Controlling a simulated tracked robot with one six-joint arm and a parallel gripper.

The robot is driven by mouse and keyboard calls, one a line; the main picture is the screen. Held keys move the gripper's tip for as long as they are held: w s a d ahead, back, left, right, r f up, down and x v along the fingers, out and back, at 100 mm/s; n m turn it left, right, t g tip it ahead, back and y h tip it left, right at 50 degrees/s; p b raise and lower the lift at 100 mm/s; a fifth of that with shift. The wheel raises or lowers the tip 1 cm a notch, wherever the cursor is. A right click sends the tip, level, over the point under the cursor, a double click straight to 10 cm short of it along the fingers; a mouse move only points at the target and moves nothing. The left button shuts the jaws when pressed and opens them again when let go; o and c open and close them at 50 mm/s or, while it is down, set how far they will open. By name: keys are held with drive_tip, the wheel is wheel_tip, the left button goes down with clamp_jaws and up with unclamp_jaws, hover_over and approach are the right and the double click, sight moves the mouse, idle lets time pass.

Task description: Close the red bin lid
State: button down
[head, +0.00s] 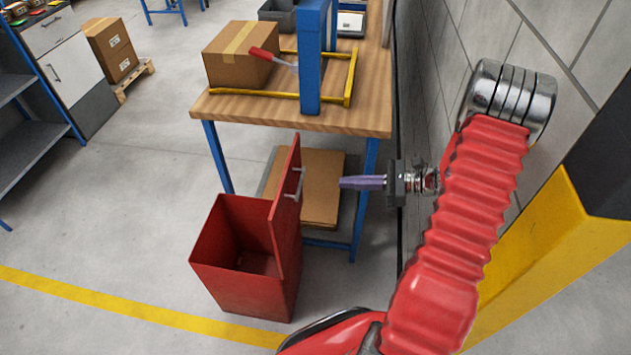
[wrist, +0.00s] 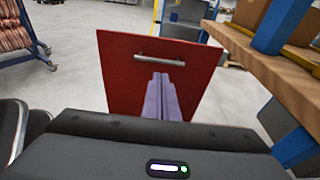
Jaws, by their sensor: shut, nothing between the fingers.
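The red bin (head: 245,262) stands on the floor in front of the workbench, and its inside shows empty. Its red lid (head: 287,215) stands upright along the bin's right edge, so the bin is open. The lid has a metal handle (head: 297,184) on its right face. In the wrist view the lid (wrist: 128,75) faces me with the handle (wrist: 158,59) near its top edge. My gripper (head: 343,182) is to the right of the lid, apart from it in the head view, with its purple fingers together and empty. In the wrist view the fingers (wrist: 161,80) point at the lid below the handle.
The wooden workbench (head: 365,118) with blue legs stands behind the bin and carries a cardboard box (head: 237,58). Flat cardboard (head: 315,190) lies on its lower shelf. A wall (head: 420,110) is close on the right. Floor to the bin's left is clear.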

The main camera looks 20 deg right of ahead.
drive_tip(key=shift+a, duration=0.1)
drive_tip(key=x, duration=1)
